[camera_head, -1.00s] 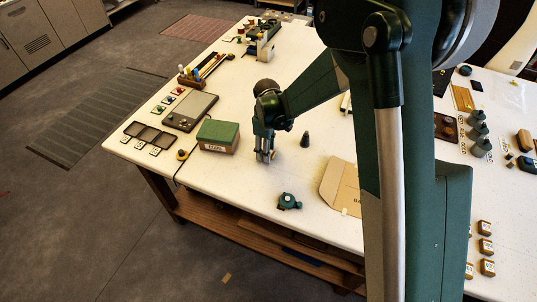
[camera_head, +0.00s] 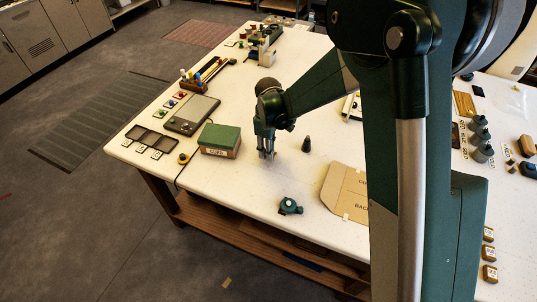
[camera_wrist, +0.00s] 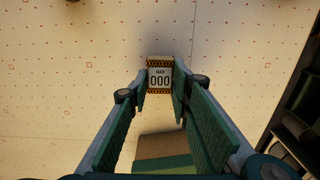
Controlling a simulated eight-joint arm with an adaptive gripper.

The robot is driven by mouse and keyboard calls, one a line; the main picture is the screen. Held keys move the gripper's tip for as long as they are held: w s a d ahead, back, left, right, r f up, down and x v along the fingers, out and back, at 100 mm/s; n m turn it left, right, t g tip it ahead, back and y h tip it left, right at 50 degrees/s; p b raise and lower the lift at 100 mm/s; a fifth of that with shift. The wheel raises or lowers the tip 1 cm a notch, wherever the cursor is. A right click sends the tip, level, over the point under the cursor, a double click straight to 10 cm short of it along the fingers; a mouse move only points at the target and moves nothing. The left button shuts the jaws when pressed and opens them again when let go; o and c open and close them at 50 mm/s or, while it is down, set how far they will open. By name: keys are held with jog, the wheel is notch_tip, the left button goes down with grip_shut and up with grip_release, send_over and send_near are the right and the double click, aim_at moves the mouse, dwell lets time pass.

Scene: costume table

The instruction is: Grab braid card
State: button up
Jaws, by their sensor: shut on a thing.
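In the head view my gripper (camera_head: 266,156) points down over the white table, just right of a green-topped box. The card cannot be made out clearly there. Whether it touches the table is hard to tell.
The green-topped box (camera_head: 220,139) is close left of my gripper. A dark upright peg (camera_head: 306,144) stands to the right. Trays (camera_head: 152,138) lie at the left.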

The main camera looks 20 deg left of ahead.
jog(key=shift+r, duration=3.9)
